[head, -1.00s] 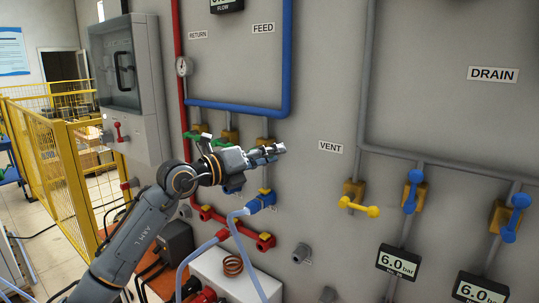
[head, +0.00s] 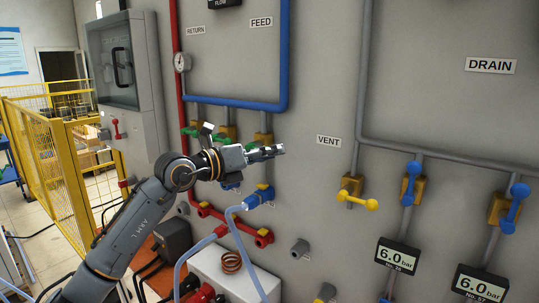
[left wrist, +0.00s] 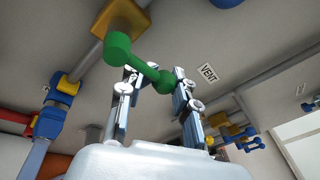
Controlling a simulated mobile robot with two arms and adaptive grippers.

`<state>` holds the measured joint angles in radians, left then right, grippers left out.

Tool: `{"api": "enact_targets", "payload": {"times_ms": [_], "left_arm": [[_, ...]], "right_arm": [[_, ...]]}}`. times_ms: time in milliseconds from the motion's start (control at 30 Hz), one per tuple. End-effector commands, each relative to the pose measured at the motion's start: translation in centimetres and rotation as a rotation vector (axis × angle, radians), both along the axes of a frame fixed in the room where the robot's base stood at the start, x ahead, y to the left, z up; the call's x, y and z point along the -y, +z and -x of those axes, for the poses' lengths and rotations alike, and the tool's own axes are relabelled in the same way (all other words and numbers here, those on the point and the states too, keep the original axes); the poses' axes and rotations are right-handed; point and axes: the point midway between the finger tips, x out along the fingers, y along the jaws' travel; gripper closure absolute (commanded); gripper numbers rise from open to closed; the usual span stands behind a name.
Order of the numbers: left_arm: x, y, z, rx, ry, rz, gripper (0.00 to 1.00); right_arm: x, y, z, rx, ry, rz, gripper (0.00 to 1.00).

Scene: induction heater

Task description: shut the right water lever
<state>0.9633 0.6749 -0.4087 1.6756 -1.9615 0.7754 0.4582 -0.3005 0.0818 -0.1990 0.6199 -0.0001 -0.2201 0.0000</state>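The right green water lever (head: 254,145) is on a yellow valve under the blue feed pipe, partly hidden behind my left gripper (head: 282,149). In the left wrist view, a green lever (left wrist: 145,64) slants from its yellow valve body (left wrist: 121,17) down to a round end knob. My left gripper (left wrist: 155,80) has its two fingers apart, with the knob end between them. The knob is close to the right finger; I cannot tell whether they touch. There is a gap to the left finger. My right gripper is not in view.
Other green levers (head: 191,131) stand to the left on the same row. Blue valves and a blue hose (head: 250,201) are just below. A yellow vent lever (head: 370,204) and blue drain levers (head: 411,180) are to the right. The wall between is clear.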

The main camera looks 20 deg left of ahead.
Motion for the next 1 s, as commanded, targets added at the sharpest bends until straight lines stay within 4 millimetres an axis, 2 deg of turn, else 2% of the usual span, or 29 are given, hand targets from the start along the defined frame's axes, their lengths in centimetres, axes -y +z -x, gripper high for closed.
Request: {"api": "enact_targets", "payload": {"times_ms": [33, 100, 400, 533, 1000], "left_arm": [[-0.4, 0.6, -0.1, 0.012, 0.008, 0.003, 0.60], [-0.3, 0.5, 0.0, 0.010, 0.007, 0.003, 0.47], [-0.2, 0.2, 0.0, 0.002, 0.002, 0.003, 0.47], [-0.7, 0.2, 0.7, 0.002, 0.004, 0.001, 0.47], [-6.0, 0.6, 8.1, 0.001, 0.006, -0.001, 0.47]], "right_arm": [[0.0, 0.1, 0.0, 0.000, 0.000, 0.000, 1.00], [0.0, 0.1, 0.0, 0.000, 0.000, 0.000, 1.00], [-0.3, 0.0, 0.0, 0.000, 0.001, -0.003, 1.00], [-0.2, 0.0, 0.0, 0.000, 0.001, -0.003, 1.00], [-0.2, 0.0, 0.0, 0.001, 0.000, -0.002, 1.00]]}}
